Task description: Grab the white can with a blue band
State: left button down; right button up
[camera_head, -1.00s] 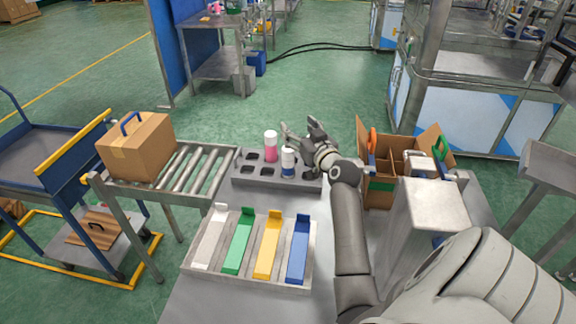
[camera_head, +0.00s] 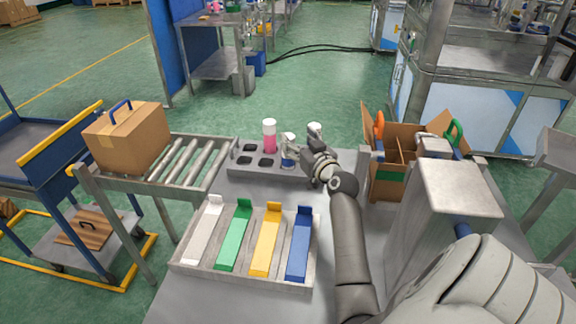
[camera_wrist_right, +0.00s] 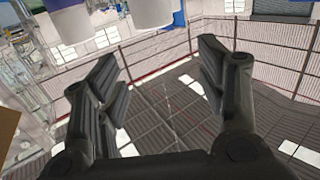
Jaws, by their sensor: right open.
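The white can with a blue band (camera_head: 287,159) stands upright in the dark rack (camera_head: 243,174) in the head view. Its upper part is largely covered by a finger of my right gripper (camera_head: 302,138). That gripper is open beside the can; I cannot tell whether it touches it. A white can with a pink band (camera_head: 269,139) stands just left in the same rack. In the right wrist view the open fingers (camera_wrist_right: 156,75) have nothing between them. Two white can ends show at the top edge there; I cannot tell which can is which. My left gripper is not in view.
A grey tray (camera_head: 180,263) with white, green, yellow and blue holders lies in front of the rack. A cardboard box (camera_head: 128,140) sits on the roller conveyor (camera_head: 178,166) at left. An open divided carton (camera_head: 385,185) stands right of my arm.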

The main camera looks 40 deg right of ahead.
notch_tip(320, 180, down, 6)
jog(key=b, duration=0.1)
jog(key=shift+x, duration=3.8)
jog(key=shift+f, duration=0.2)
grip_shut()
